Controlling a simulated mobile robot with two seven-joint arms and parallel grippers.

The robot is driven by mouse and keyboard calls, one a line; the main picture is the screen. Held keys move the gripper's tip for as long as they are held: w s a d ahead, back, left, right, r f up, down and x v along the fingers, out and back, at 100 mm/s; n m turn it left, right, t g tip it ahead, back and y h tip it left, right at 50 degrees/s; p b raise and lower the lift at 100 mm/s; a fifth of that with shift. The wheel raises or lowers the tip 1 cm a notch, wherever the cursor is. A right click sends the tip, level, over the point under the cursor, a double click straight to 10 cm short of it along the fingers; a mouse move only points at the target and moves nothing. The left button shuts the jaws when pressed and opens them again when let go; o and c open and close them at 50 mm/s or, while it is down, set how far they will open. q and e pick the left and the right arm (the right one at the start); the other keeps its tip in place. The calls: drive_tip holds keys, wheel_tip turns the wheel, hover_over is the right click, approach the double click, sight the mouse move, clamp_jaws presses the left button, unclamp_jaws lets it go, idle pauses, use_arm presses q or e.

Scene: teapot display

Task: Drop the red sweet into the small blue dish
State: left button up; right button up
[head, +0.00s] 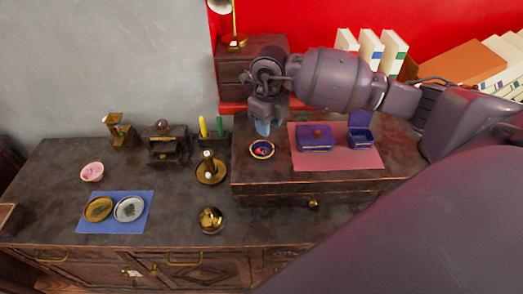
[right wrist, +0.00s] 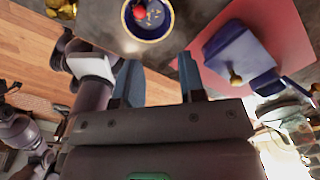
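The small blue dish (head: 253,155) has a gold rim and stands on the raised dark top, left of the pink mat. It also shows at the top of the right wrist view (right wrist: 168,28). The red sweet (right wrist: 139,12) appears to lie inside the dish, beside small gold-coloured bits or pattern. My right gripper (head: 264,128) is just above and behind the dish in the head view. In the right wrist view its two fingers (right wrist: 160,75) are apart with nothing between them, and the dish is beyond their tips.
A closed blue box (head: 315,145) and an open-lidded blue box (head: 360,140) stand on the pink mat (head: 345,160). A brass holder (head: 211,173) stands left of the dish. Books (head: 370,48) are behind. The lower counter has free room in front.

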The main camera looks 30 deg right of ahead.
drive_tip(key=shift+r, duration=2)
